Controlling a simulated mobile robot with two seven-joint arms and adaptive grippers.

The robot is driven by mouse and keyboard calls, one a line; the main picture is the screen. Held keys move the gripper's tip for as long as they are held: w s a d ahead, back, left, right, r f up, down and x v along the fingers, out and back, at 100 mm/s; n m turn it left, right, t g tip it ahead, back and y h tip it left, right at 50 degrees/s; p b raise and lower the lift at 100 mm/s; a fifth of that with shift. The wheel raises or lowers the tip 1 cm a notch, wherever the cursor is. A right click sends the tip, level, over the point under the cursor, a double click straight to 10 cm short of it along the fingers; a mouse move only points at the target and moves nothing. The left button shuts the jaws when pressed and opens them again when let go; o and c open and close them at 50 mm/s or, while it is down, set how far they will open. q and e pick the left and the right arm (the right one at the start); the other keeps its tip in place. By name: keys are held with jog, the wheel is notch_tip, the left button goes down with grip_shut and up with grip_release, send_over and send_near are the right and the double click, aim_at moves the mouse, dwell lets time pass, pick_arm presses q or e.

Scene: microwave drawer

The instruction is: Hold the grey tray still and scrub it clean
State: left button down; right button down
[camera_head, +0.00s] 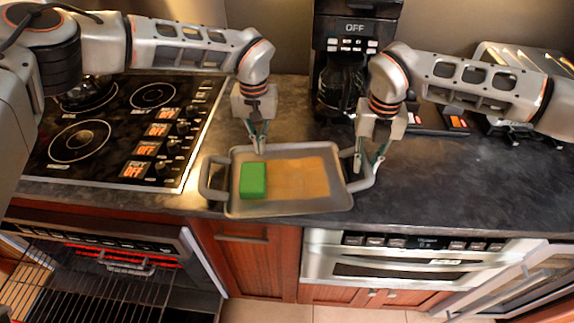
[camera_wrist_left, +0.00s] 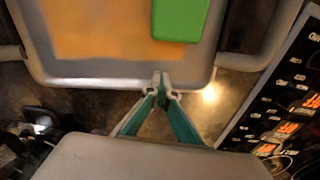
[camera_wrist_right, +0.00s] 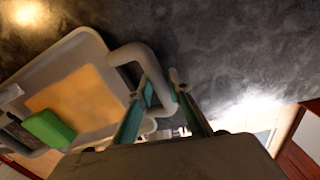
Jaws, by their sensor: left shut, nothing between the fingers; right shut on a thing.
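The grey tray (camera_head: 288,210) lies on the dark counter near its front edge, with a handle at each end. An orange-brown stain (camera_head: 300,178) covers much of its floor. The green sponge (camera_head: 253,180) sits inside at the left end; it also shows in the left wrist view (camera_wrist_left: 180,18). My left gripper (camera_head: 260,150) is shut and empty at the tray's back rim, behind the sponge. Whether its tips touch the rim I cannot tell. My right gripper (camera_head: 368,170) is shut on the tray's right handle (camera_wrist_right: 135,55), which passes between its fingers in the right wrist view.
A black stovetop (camera_head: 120,130) is left of the tray. A coffee maker (camera_head: 345,75) stands behind it. The counter to the right (camera_head: 470,190) is clear. Below are an open oven with a rack (camera_head: 80,285) and a steel microwave drawer (camera_head: 410,268).

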pick_arm(q)
jog(key=shift+w+f, duration=0.1)
jog(key=shift+f, duration=0.4)
dwell(0.7)
jog(key=c, duration=2.4)
grip_release()
jog(key=shift+c, duration=0.2)
jog(key=shift+r, duration=0.1)
jog(key=shift+r, duration=0.55)
grip_shut()
jog(key=shift+f, duration=0.6)
jog(key=shift+d, duration=0.15)
